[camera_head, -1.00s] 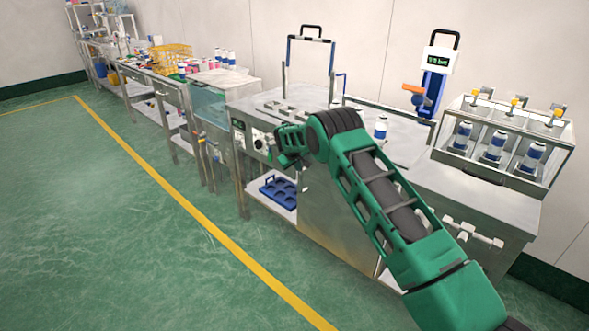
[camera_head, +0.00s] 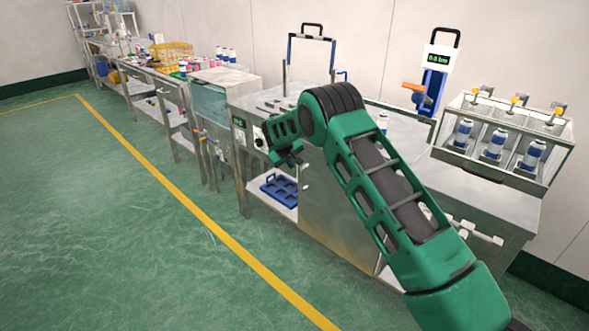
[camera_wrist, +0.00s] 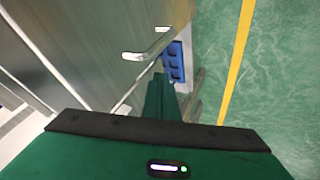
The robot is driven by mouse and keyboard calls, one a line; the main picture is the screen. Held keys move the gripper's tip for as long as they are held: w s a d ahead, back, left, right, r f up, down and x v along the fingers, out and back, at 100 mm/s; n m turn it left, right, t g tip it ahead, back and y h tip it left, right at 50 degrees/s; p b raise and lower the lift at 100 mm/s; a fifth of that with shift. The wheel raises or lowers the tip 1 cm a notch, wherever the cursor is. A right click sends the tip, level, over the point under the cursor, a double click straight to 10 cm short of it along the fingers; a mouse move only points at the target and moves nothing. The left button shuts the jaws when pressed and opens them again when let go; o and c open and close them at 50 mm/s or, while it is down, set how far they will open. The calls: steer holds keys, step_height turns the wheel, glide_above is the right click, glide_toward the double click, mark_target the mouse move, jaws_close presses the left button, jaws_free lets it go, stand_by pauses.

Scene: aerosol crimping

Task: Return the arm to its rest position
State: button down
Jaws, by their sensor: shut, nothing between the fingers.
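My green arm reaches up from the lower right in the head view and bends at a dark ribbed joint. My gripper (camera_head: 290,158) hangs beyond that joint, in front of the steel bench. It is shut and holds nothing. In the wrist view my gripper (camera_wrist: 160,95) points down past the bench front, with a metal handle (camera_wrist: 147,54) close by. A blue tray (camera_head: 281,189) lies on the bench's lower shelf; it also shows in the wrist view (camera_wrist: 174,62).
The steel bench (camera_head: 490,206) runs along the wall. Green floor (camera_head: 120,230) left of the yellow line is clear.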

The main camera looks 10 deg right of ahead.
steer(key=s+d+r+m+g, duration=0.2)
steer(key=s+d+r+m, duration=0.1)
steer(key=s+d+r, duration=1.1)
steer(key=s+d+r+m+g, duration=0.1)
steer(key=s+d+r, duration=0.35)
steer(key=s, duration=0.45)
steer(key=s+d+r+m+g, duration=0.15)
steer(key=s+d+r, duration=0.3)
steer(key=s, duration=0.45)
steer(key=s+d+r+m+g+y, duration=0.1)
steer(key=s+d, duration=0.1)
steer(key=s, duration=0.8)
steer(key=s+d+m, duration=0.2)
steer(key=s, duration=0.8)
steer(key=s+a+f+m+y, duration=0.1)
steer(key=s+a, duration=0.1)
steer(key=s, duration=0.7)
steer(key=s+a+f+m+g+y, duration=0.1)
steer(key=s+a, duration=0.1)
steer(key=s, duration=0.7)
steer(key=shift+f, duration=0.2)
